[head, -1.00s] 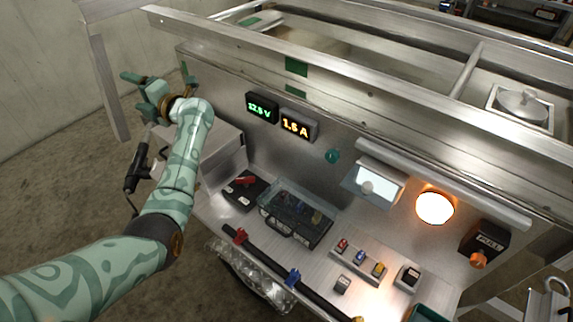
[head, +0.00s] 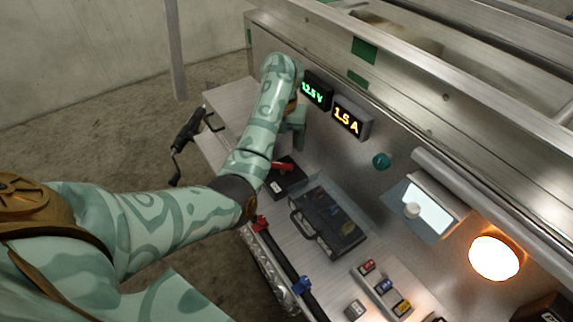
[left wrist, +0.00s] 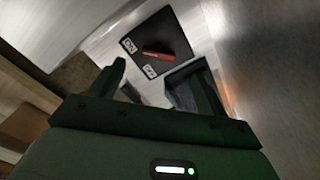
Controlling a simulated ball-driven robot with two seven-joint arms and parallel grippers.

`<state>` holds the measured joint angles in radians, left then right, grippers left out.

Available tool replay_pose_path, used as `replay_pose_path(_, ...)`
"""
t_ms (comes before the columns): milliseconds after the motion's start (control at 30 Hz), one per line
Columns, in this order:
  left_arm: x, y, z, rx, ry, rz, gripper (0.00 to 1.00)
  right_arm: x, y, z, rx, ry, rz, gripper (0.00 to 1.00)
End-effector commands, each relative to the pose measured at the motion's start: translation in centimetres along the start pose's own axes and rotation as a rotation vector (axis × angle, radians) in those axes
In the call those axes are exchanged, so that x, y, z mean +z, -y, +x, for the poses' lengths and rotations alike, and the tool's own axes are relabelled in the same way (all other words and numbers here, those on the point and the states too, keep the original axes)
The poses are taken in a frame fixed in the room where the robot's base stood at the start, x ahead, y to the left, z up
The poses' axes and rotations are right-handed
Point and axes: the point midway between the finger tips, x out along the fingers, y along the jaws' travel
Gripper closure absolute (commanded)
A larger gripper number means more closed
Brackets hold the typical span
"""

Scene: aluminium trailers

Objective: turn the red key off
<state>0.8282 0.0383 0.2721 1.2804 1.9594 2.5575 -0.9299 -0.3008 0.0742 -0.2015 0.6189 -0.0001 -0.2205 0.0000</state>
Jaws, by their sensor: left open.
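The red key (head: 281,167) sits on a black square switch base (head: 291,183) on the metal shelf. In the left wrist view the red key (left wrist: 158,54) lies across the black base (left wrist: 172,30), which has two white labels. My left gripper (head: 293,135) is just behind and above the key in the head view, partly hidden by my forearm. In the left wrist view its open fingers (left wrist: 157,78) are empty and apart from the key, which shows beyond them, between the tips. My right gripper is not in view.
A clear-lidded fuse box (head: 325,222) stands right of the key. A green voltage display (head: 316,91) and an amber current display (head: 351,119) are on the wall close to my left wrist. A black crank handle (head: 187,138) is left of the shelf.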

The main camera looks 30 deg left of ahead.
Motion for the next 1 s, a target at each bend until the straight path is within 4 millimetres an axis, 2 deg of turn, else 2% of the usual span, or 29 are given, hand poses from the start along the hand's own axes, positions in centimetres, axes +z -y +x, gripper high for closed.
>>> replay_pose_path(33,0.0,0.0,2.4,0.003,-0.006,0.002,0.24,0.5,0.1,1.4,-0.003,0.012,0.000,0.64)
replay_pose_path(100,0.0,0.0,4.0,0.003,-0.007,0.000,0.24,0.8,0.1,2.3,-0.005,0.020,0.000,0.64)
replay_pose_path(300,0.0,0.0,7.0,0.003,-0.002,0.001,0.24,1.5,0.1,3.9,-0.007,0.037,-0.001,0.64)
replay_pose_path(467,0.0,0.0,7.8,0.001,0.000,0.000,0.24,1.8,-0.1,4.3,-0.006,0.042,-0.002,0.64)
replay_pose_path(733,0.0,0.0,7.7,0.001,0.002,0.000,0.24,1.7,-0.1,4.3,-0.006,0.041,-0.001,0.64)
replay_pose_path(767,0.0,0.0,7.7,0.001,0.002,0.000,0.26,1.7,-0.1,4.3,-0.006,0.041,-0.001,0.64)
replay_pose_path(900,0.0,0.0,7.7,0.001,0.002,0.000,0.65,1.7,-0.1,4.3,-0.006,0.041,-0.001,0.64)
replay_pose_path(933,0.0,0.0,7.7,0.001,0.002,0.000,0.68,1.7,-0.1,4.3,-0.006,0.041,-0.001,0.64)
replay_pose_path(1000,0.0,0.0,7.7,0.001,0.001,0.000,0.68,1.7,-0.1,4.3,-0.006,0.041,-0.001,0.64)
